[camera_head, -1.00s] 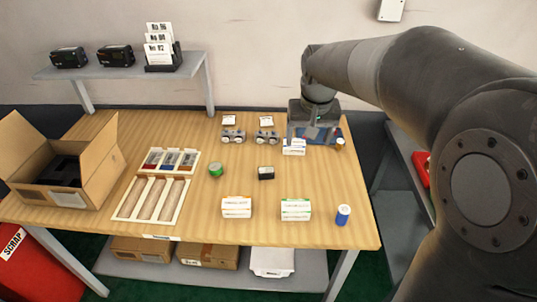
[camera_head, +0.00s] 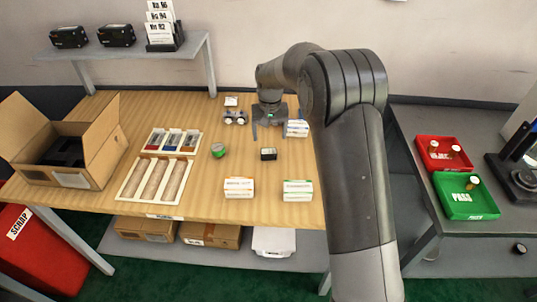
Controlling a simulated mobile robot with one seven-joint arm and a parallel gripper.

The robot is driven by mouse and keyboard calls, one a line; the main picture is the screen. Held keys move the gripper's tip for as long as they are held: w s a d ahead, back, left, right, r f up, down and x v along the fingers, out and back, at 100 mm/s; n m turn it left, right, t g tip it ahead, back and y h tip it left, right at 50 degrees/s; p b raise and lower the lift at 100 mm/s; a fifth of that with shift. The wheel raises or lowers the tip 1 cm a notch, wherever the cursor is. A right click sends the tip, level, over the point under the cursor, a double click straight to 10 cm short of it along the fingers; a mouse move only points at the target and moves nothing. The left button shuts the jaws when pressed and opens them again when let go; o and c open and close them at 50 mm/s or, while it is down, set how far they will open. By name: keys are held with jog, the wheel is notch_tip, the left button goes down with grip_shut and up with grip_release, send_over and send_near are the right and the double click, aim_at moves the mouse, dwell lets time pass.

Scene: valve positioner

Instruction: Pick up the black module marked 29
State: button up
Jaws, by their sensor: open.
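Two black modules sit on the raised shelf at the back left, a left one (camera_head: 68,37) and a right one (camera_head: 116,36). Their small markings are too small to read, so I cannot tell whether either is 29. A small black block (camera_head: 268,154) with a pale edge stands mid-table, also with no readable number. My gripper (camera_head: 268,133) is open and points down over the back of the table, behind the small block and apart from it. I see nothing between its fingers. My arm hides the table's right side.
A grey shelf (camera_head: 190,49) carries a stand of number cards (camera_head: 161,25). An open carton (camera_head: 72,178), a parts tray (camera_head: 128,187), a green round piece (camera_head: 218,150) and white boxes (camera_head: 239,187) occupy the table. Red (camera_head: 432,165) and green (camera_head: 448,210) trays lie on the right bench.

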aim_at(269, 151)
jog(key=f, duration=0.8)
jog(key=shift+s+a+f, duration=0.1)
jog(key=shift+a+f, duration=0.1)
jog(key=shift+c, duration=0.6)
jog(key=c, duration=1)
jog(key=shift+r, duration=0.15)
